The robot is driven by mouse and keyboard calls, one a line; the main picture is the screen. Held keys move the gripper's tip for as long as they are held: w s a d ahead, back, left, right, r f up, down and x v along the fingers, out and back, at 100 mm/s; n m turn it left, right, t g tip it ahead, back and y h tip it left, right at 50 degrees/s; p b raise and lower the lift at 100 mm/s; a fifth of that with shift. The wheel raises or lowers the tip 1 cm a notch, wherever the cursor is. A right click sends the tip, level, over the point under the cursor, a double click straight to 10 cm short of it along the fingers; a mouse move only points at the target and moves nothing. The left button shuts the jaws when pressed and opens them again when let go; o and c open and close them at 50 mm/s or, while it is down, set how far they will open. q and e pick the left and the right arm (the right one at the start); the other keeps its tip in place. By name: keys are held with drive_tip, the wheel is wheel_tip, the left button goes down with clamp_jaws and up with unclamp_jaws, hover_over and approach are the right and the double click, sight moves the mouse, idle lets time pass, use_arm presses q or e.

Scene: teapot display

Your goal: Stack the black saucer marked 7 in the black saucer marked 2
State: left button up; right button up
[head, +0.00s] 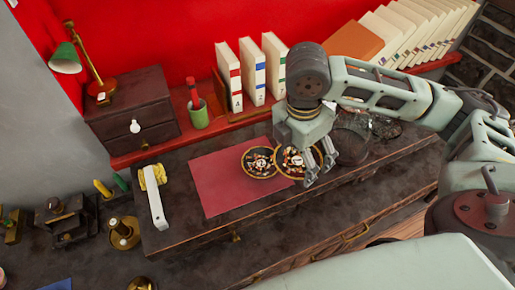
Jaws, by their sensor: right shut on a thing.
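Two dark round saucers with gold rims and speckled insides show near the red mat (222,185). The left saucer (259,168) lies on the mat. The right saucer (290,170) is beside it, its left edge meeting or slightly overlapping the left one in the picture. The marks are too small to read, so I cannot tell which is 7 or 2. My right gripper (320,168) is shut on the right edge of the right saucer. I cannot tell whether that saucer is lifted. My left gripper is not in view.
A dark glassy dish (350,148) stands right of my gripper. A green cup (199,117) and upright books (253,72) stand behind. The mat's left part is clear.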

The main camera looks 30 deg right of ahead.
sight(279, 148)
drive_tip(key=shift+w+n, duration=0.15)
drive_tip(key=shift+n, duration=0.25)
drive_tip(key=w+f, duration=0.1)
drive_tip(key=w+a, duration=0.1)
drive_tip(key=w, duration=0.1)
drive_tip(key=w+a+f, duration=0.1)
drive_tip(key=shift+w+a+f+p, duration=0.2)
drive_tip(key=shift+f+p, duration=0.15)
drive_tip(key=shift+p, duration=0.05)
drive_tip(key=w+f, duration=0.1)
drive_tip(key=w, duration=0.1)
drive_tip(key=w+a+f, duration=0.1)
drive_tip(key=w, duration=0.1)
drive_tip(key=w+f, duration=0.1)
drive_tip(key=w, duration=0.1)
drive_tip(key=shift+a+f+p, duration=0.2)
drive_tip(key=shift+f+p, duration=0.15)
drive_tip(key=shift+p, duration=0.05)
drive_tip(key=shift+w+f, duration=0.15)
drive_tip(key=shift+a+f, duration=0.1)
drive_tip(key=shift+f, duration=0.2)
wheel_tip(279, 148, down, 2)
drive_tip(key=shift+f+p, duration=0.25)
drive_tip(key=shift+p, duration=0.15)
drive_tip(key=shift+f, duration=0.5)
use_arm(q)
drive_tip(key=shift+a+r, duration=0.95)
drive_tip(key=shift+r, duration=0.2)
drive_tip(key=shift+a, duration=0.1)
